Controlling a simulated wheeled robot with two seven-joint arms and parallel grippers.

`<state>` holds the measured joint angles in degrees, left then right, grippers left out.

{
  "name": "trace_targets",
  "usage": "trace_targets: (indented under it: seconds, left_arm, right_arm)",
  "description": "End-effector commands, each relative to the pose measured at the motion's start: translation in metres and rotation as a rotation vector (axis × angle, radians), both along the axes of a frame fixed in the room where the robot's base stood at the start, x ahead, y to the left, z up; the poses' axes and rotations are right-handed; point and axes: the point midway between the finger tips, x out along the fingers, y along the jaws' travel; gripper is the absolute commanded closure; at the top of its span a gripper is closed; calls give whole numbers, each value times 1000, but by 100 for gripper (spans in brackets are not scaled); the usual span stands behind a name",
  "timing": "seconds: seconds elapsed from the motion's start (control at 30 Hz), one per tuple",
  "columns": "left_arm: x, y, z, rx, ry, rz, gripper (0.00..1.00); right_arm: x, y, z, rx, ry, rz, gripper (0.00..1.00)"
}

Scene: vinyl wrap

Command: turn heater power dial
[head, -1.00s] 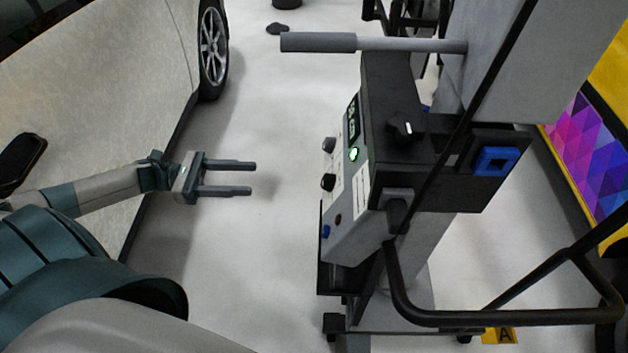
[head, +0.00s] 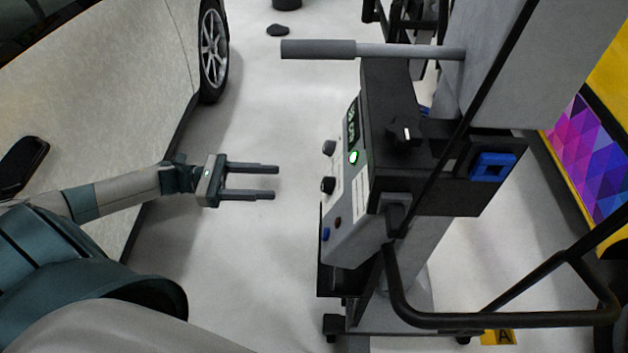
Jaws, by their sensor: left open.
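The heater's control box (head: 345,225) stands at the centre right, with its panel facing left toward my gripper. Two dark dials stick out from the panel, an upper dial (head: 328,147) and a lower dial (head: 327,185). I cannot tell from the picture which one is the power dial. A green-lit button (head: 353,157) and a small display (head: 352,120) are beside them. My left gripper (head: 276,182) is open and empty, its two fingers pointing right at the panel, a short gap away from the dials. My right gripper is not in view.
A grey handle bar (head: 320,48) juts left above the box. A black tubular frame (head: 480,318) is at the lower right. A pale car (head: 90,100) fills the left side. The floor between car and heater is clear.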

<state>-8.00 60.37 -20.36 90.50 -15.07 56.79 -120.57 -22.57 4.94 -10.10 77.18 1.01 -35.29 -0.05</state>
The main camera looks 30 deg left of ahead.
Motion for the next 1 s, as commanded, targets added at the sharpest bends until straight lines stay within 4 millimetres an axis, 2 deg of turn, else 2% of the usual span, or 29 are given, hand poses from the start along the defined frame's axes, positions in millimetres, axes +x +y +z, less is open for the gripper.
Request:
trace_targets:
  seconds: [0.3,0.6,0.8,1.0]
  left_arm:
    - [26,-54,4,-3,-3,-2,50]
    - [46,-94,2,-1,-2,-1,50]
    - [51,-106,1,0,-1,0,50]
    - [52,-108,0,1,0,0,50]
  right_arm:
    - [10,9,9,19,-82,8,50]
    - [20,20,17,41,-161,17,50]
    - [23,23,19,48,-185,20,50]
    - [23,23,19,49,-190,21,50]
